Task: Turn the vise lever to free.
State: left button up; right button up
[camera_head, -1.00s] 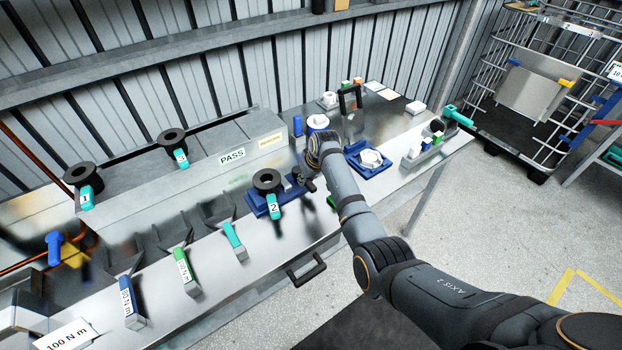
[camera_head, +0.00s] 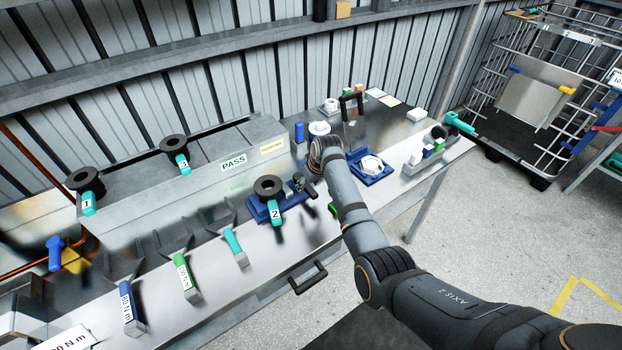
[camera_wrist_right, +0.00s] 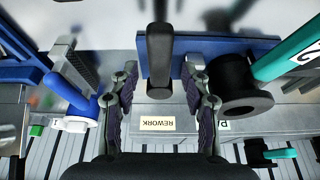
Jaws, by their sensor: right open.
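The vise lever is a black handle (camera_wrist_right: 159,50) in the right wrist view, in front of a blue vise body (camera_wrist_right: 215,45). My right gripper (camera_wrist_right: 160,76) is open, with one finger on each side of the lever's end; I cannot tell whether either finger touches it. In the head view, my right gripper (camera_head: 306,183) is beside the blue vise (camera_head: 258,213), and my wrist hides part of the area. The black ring of tool 2 (camera_head: 270,186), with its teal handle, is at the vise. My left gripper is not in view.
Tools 1 (camera_head: 83,181) and 3 (camera_head: 174,144) rest on the grey box with the PASS label (camera_head: 234,162). Several torque tools stand along the front left. A blue tray (camera_head: 370,178) with a white part lies right of my wrist. The bench front has a black handle (camera_head: 307,277).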

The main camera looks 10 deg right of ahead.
jog(key=v, duration=1.1)
jog(key=shift+s+a, duration=0.1)
jog(key=shift+s, duration=0.05)
jog(key=s+d+f+m+h, duration=0.1)
jog(key=s+d+f, duration=0.35)
jog(key=s, duration=0.25)
jog(key=s+d+f+m, duration=0.1)
jog(key=s+d+f, duration=0.2)
jog(key=s+f, duration=0.3)
jog(key=s+d+m+h, duration=0.1)
jog(key=s+d, duration=0.1)
jog(key=s, duration=0.8)
jog(key=s+d+m+h, duration=0.1)
jog(key=s+d, duration=0.1)
jog(key=s, duration=0.7)
jog(key=s+d+f+g+b, duration=0.1)
jog(key=s+f, duration=0.1)
jog(key=f, duration=1.3)
jog(key=s+d+f+g+b, duration=0.1)
jog(key=d+f, duration=0.1)
jog(key=f, duration=1.3)
jog(key=s+f, duration=1.5)
jog(key=s, duration=0.3)
jog(key=shift+d+f+g+b, duration=0.2)
jog(key=shift+d+g+b, duration=0.05)
jog(key=shift+g+b, duration=0.15)
